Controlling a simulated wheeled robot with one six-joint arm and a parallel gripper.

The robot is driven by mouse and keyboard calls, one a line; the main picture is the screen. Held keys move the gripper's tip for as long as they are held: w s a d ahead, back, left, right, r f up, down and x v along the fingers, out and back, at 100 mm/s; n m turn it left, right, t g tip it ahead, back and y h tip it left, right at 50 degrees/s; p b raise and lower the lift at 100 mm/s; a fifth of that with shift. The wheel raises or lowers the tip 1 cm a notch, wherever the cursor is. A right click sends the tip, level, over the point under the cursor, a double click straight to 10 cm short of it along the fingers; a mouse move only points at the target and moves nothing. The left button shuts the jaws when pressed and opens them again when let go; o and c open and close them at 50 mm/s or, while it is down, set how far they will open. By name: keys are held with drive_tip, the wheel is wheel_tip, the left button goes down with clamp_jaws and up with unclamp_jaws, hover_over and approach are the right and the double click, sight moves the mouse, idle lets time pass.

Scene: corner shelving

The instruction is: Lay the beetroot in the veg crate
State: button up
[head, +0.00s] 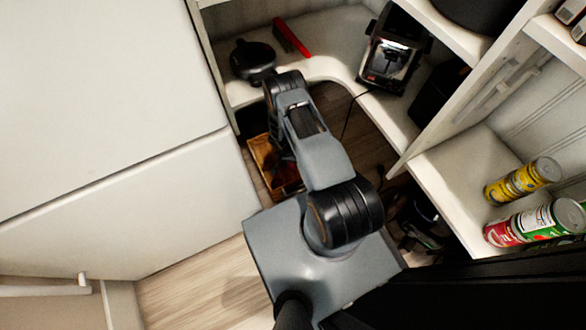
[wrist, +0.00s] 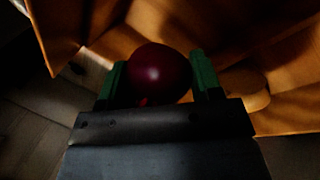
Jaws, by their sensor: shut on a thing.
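In the wrist view my gripper (wrist: 155,85) is shut on the beetroot (wrist: 160,72), a round dark red thing held between two green fingers. Behind and around it is the orange-brown veg crate (wrist: 275,62), with its walls and part of its inside showing. I cannot tell how far the beetroot is above the crate's floor. In the head view the crate (head: 259,158) stands low on the wooden floor under the shelf, partly hidden by my arm. The beetroot and my fingers are hidden there.
A white corner shelf (head: 335,32) above the crate holds a black pan (head: 252,60), a red-handled thing (head: 291,38) and a coffee machine (head: 393,50). Several cans (head: 523,181) are on the right shelf. A large white cabinet (head: 110,110) is at left. Bare floor (head: 195,285) shows at front left.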

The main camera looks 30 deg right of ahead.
sight(293, 166)
drive_tip(key=shift+f+b, duration=0.85)
drive_tip(key=shift+f, duration=1.35)
drive_tip(key=shift+f, duration=0.1)
drive_tip(key=shift+f+b, duration=0.5)
drive_tip(key=shift+b, duration=0.15)
drive_tip(key=o, duration=1)
